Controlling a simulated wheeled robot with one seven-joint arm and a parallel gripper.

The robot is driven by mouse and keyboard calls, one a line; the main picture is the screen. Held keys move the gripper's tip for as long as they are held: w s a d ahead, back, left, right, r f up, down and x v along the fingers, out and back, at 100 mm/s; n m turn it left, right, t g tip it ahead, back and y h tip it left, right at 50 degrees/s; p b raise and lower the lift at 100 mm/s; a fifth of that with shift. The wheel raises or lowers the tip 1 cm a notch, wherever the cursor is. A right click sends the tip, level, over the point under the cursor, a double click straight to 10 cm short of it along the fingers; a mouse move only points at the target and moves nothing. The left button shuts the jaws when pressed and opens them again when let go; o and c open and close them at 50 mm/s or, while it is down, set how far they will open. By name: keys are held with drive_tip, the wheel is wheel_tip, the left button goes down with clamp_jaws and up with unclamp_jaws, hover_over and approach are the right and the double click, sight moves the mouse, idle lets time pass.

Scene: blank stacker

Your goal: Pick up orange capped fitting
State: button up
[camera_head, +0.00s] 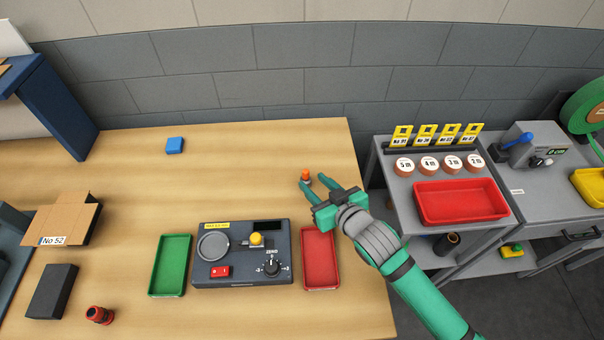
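The orange capped fitting (306,176) is small, with an orange top, and appears upright on the wooden table near its right edge. My gripper (313,181) is open, its two green fingers pointing toward the back of the table. The fitting is at the tip of the left finger, and the right finger is a little to its right. I cannot tell whether a finger touches the fitting. The fitting's lower part is small and partly hidden by the finger.
On the wooden table (230,167), a grey device (241,269) stands between a green tray (170,265) and a red tray (320,260). A grey cart (428,225) stands right.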

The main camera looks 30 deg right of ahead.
sight(308, 178)
drive_tip(key=x, duration=0.3)
drive_tip(key=shift+w+a+f, duration=0.15)
drive_tip(key=shift+w+a, duration=0.05)
drive_tip(key=shift+w, duration=0.05)
drive_tip(key=shift+w+d+f, duration=0.2)
drive_tip(key=shift+w+d, duration=0.05)
drive_tip(key=shift+w, duration=0.2)
drive_tip(key=shift+a+x, duration=0.2)
drive_tip(key=shift+x, duration=2.1)
drive_tip(key=shift+w+r, duration=0.1)
drive_tip(key=shift+r, duration=0.05)
drive_tip(key=c, duration=1)
